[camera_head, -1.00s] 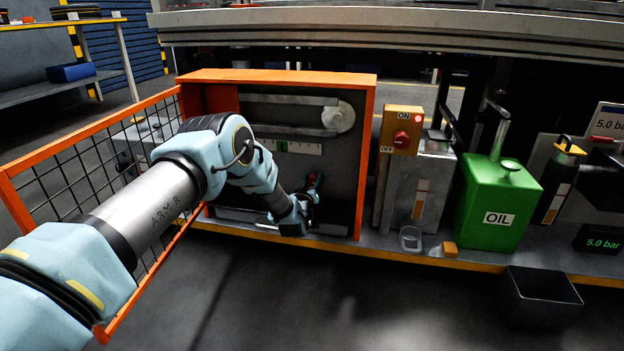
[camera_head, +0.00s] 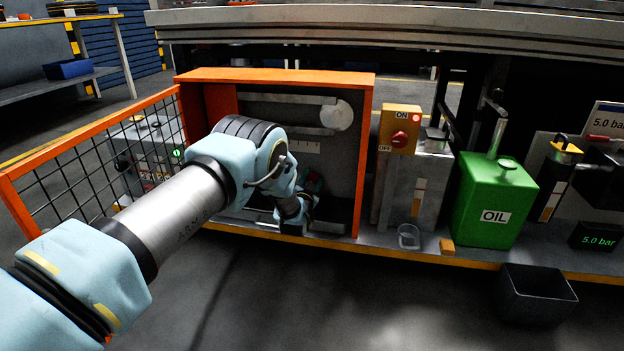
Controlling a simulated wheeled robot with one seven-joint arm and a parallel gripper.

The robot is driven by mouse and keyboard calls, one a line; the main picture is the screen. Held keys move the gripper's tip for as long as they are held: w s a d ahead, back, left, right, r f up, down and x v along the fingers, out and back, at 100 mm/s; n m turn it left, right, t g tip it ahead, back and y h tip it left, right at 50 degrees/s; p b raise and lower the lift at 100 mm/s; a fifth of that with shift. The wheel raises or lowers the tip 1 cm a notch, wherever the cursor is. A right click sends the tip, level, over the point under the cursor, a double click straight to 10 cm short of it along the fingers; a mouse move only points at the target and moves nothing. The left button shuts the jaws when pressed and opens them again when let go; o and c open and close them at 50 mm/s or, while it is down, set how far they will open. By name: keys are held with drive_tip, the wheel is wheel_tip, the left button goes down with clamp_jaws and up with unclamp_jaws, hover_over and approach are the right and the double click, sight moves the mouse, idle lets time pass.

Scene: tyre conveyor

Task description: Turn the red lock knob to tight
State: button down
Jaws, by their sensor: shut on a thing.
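The orange-framed housing (camera_head: 369,150) stands open at the centre, with its mesh door swung out to the left. My gripper (camera_head: 308,194) is low inside it, at the lower right. A small red part, seemingly the red lock knob (camera_head: 312,180), shows just above and behind my gripper, mostly hidden by it. My gripper is shut on it as far as the view shows; the fingertips are largely hidden. The knob's angle cannot be read. Above are a grey belt (camera_head: 290,98), a pale round pulley (camera_head: 337,115) and a light scale strip (camera_head: 305,147), partly covered by my arm.
The orange mesh door (camera_head: 95,128) is beside my arm on the left. On the right are a red switch on a yellow box (camera_head: 400,138), a small glass (camera_head: 408,236), a green oil can (camera_head: 493,200) and a black bin (camera_head: 537,293). The floor in front is clear.

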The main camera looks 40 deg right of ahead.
drive_tip(key=shift+f+m, duration=0.1)
drive_tip(key=shift+m, duration=0.5)
drive_tip(key=shift+c, duration=1.5)
unclamp_jaws()
drive_tip(key=p+v, duration=0.4)
drive_tip(key=v, duration=0.6)
drive_tip(key=shift+s+a, duration=0.2)
drive_tip(key=shift+a, duration=0.15)
